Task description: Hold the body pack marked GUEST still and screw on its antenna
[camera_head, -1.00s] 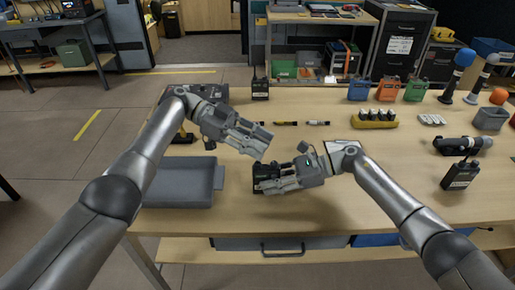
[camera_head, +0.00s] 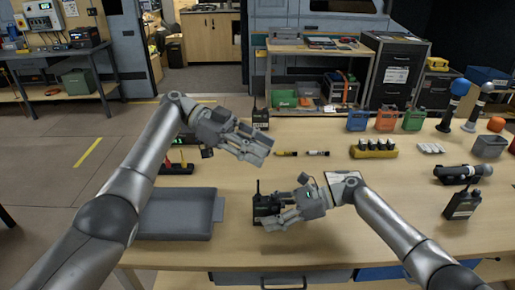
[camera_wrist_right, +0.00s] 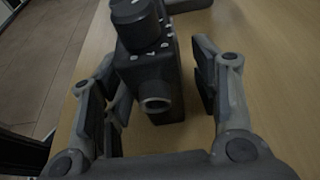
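A black body pack (camera_head: 264,207) stands on the table, with a thin dark post at its top left; I cannot read its marking. My right gripper (camera_head: 270,216) has its fingers around it from the right. In the right wrist view the pack (camera_wrist_right: 152,75) is between the two fingers, with a small gap at the right pad. Its top shows a dark cylinder and a metal ring socket. My left gripper (camera_head: 262,148) is above the table behind the pack; whether it holds anything is unclear.
Another pack (camera_head: 261,118) stands at the back, and one (camera_head: 462,204) at the right. A grey tray (camera_head: 175,228) lies left. A yellow holder (camera_head: 373,149), a microphone (camera_head: 463,171) and coloured boxes (camera_head: 386,118) occupy the right and back.

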